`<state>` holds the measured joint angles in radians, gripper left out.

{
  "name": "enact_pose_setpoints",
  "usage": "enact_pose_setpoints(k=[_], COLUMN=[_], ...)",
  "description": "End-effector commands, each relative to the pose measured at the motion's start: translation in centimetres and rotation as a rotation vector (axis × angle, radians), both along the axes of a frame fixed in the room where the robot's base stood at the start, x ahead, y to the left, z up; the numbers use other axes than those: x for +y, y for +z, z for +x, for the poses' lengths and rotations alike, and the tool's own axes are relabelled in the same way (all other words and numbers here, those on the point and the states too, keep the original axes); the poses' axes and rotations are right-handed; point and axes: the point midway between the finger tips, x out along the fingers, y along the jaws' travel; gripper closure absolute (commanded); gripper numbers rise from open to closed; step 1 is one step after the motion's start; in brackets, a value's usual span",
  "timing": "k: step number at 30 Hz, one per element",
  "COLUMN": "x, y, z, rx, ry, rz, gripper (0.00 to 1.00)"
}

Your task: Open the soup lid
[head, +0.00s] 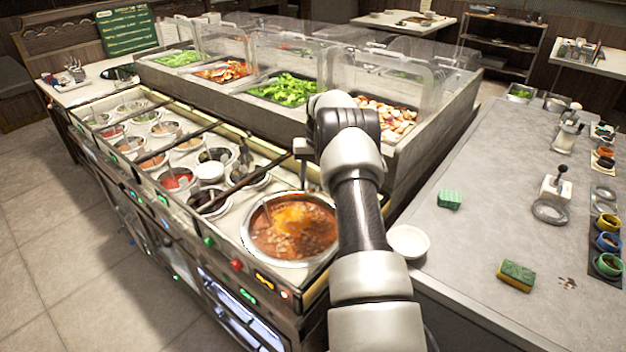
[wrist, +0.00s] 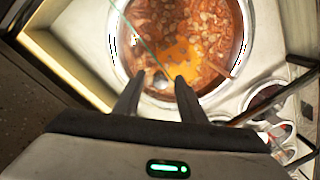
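The soup (head: 292,228) sits in a round metal pot with a pale rim (head: 262,262) at the near end of the counter. It is reddish brown with an orange patch, and also shows in the wrist view (wrist: 205,25). I cannot clearly make out a lid; a thin greenish line crosses the soup in the wrist view and may be a clear edge. My gripper (wrist: 160,76) is open, its two fingers apart over the pot's edge area. A small pale round thing shows between the fingertips; I cannot tell what it is or whether they touch it. In the head view, my gripper (head: 306,172) is partly hidden by my wrist.
Several sauce wells (head: 175,180) line the counter left of the pot. Clear guards (head: 375,75) stand over the salad trays behind. A white bowl (head: 408,241) is right of my arm. The grey counter at right holds a green sponge (head: 449,199) and another sponge (head: 516,275).

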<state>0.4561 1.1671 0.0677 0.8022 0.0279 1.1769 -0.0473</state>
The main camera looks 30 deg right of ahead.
Motion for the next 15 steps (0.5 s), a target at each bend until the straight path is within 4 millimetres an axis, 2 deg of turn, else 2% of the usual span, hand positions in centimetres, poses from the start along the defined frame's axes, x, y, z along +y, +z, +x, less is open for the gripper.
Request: enact_pose_setpoints(k=[5,8,15], x=[-0.1,-0.3,-0.8], y=[1.4,3.3,9.2], z=[0.1,0.0,-0.2], rx=[-0.004,-0.006,-0.005], ry=[0.000,-0.001,0.000], rz=[-0.002,-0.002,-0.002], gripper=[0.62,0.62,0.62])
